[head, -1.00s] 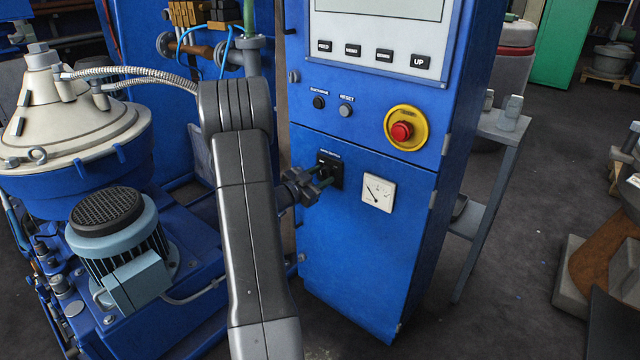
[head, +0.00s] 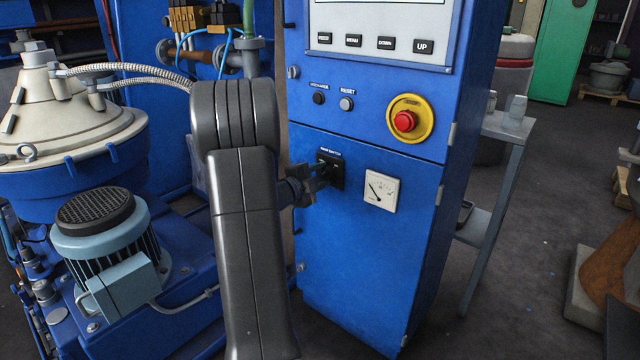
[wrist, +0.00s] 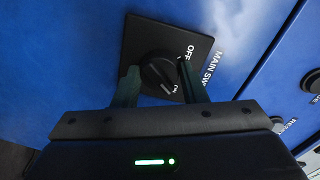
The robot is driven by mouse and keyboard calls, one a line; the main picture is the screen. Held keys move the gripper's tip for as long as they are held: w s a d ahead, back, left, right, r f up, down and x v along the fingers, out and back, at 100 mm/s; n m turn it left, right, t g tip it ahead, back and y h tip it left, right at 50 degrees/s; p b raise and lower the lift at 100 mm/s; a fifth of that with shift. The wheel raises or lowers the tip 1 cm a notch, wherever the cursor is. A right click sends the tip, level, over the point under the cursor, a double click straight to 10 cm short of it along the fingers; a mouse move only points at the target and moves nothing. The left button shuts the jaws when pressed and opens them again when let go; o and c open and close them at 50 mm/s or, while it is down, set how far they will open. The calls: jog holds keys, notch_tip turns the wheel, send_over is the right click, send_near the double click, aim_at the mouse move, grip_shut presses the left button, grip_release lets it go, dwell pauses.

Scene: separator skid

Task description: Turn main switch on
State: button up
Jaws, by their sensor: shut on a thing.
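The main switch (head: 331,158) is a black square plate with a round black knob on the blue cabinet, below the black and grey buttons. In the wrist view the knob (wrist: 158,72) sits between the two fingers of my gripper (wrist: 160,84), one on each side. My gripper (head: 320,174) is shut on the knob. The word OFF shows on the plate beside the knob, and a small white mark shows at the knob's lower edge. I cannot tell exactly where the knob points. In the head view the fingers partly hide the knob.
A red emergency stop (head: 404,121) on a yellow ring is above right of the switch, and a white gauge (head: 382,190) is just right of it. A separator with a motor (head: 105,230) stands left of my arm. A grey side table (head: 508,128) stands right of the cabinet.

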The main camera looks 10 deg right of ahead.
jog(key=shift+f+m+b, duration=0.1)
jog(key=shift+m+b, duration=0.4)
jog(key=shift+m, duration=0.2)
jog(key=o, duration=1)
jog(key=shift+c, duration=0.2)
jog(key=shift+s, duration=0.1)
jog(key=p+v, duration=0.3)
jog(key=v, duration=1)
jog(key=shift+s+a, duration=0.2)
jog(key=shift+s, duration=0.1)
jog(key=shift+w+d, duration=0.1)
